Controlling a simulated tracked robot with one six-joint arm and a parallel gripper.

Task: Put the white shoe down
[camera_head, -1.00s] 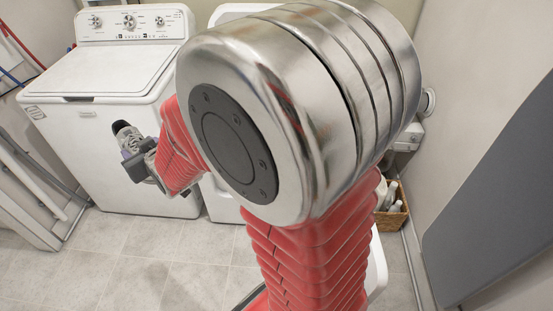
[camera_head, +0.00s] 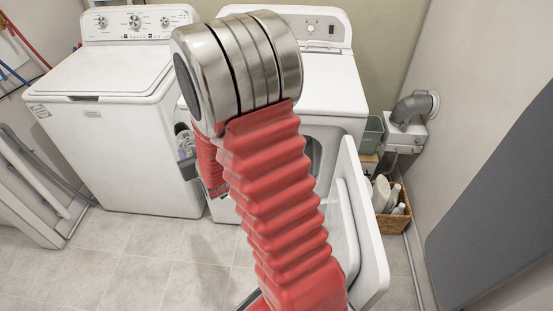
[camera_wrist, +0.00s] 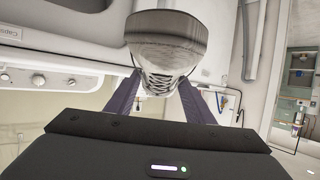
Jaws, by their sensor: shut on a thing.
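The white shoe, greyish with dark laces, fills the top middle of the wrist view (camera_wrist: 166,45). My gripper (camera_wrist: 165,88) is shut on it, one finger on each side. In the head view a small part of the shoe (camera_head: 184,140) shows at the left edge of my arm, in front of the washer's right side. The shoe is held in the air, above the floor. Most of my gripper is hidden behind my red arm in the head view, with only a bit showing.
A white washer (camera_head: 110,140) stands at the left and a dryer (camera_head: 335,85) behind my arm. The dryer's door (camera_head: 372,235) hangs open. A wicker basket with bottles (camera_head: 393,222) stands at the right. A grey board (camera_head: 500,190) leans on the right. Floor (camera_head: 110,260) at front left is clear.

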